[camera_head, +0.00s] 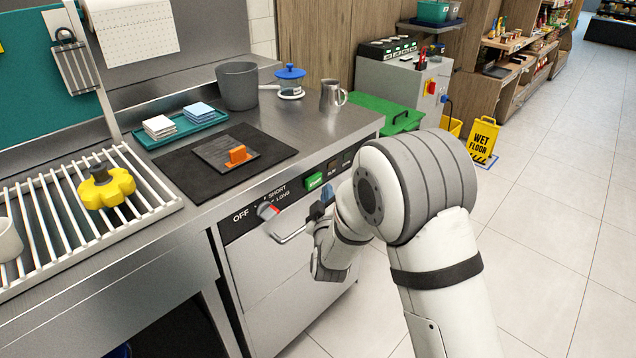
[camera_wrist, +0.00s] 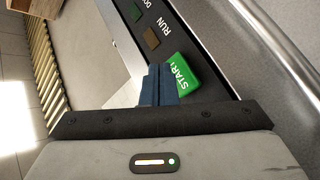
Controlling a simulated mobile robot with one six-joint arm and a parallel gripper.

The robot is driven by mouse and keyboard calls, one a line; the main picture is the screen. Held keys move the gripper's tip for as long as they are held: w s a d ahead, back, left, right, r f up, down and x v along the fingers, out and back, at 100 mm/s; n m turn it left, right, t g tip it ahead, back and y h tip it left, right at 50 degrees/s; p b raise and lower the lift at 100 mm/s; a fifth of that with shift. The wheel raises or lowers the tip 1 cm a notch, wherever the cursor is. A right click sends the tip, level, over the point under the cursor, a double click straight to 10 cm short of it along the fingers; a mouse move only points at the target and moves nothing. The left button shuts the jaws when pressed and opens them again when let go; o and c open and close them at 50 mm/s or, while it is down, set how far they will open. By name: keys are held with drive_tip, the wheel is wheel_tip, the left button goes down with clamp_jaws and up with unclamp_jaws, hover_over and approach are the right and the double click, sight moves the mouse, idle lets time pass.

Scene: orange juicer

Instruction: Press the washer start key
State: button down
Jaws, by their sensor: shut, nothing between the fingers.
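The washer (camera_head: 290,262) is a steel under-counter machine with a dark control strip along its top front edge. Its green start key (camera_head: 314,181) sits on that strip, left of the RUN and other small windows. In the wrist view the start key (camera_wrist: 183,75) is large, its lettering partly hidden by the fingers. My gripper (camera_head: 327,194) is in front of the strip, just below and right of the key. In the wrist view its blue fingers (camera_wrist: 158,84) are shut together with nothing between them, overlapping the key's left edge. I cannot tell whether they touch it.
A red-tipped dial (camera_head: 268,210) and a bar handle (camera_head: 292,233) are left of the key. The counter above holds a black mat (camera_head: 275,150), a grey bin (camera_head: 238,86) and a metal jug (camera_head: 332,97). Open tiled floor (camera_head: 540,215) lies to the right.

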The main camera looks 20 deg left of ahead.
sight(319, 179)
drive_tip(key=shift+w+a, duration=0.2)
drive_tip(key=shift+a, duration=0.4)
idle(1.6)
drive_tip(key=shift+w+a+b, duration=0.3)
drive_tip(key=shift+a+b, duration=0.05)
drive_tip(key=shift+b, duration=0.1)
drive_tip(key=shift+w+a, duration=0.2)
drive_tip(key=shift+a, duration=0.25)
idle(0.6)
drive_tip(key=shift+d+b, duration=0.1)
drive_tip(key=shift+b, duration=0.2)
drive_tip(key=shift+s+d+b, duration=0.3)
drive_tip(key=shift+s+d, duration=0.1)
drive_tip(key=shift+d, duration=0.35)
drive_tip(key=shift+d, duration=0.1)
drive_tip(key=d, duration=0.1)
drive_tip(key=s+d+b, duration=0.1)
drive_tip(key=d, duration=0.1)
drive_tip(key=s+d+b, duration=0.1)
drive_tip(key=shift+d, duration=0.2)
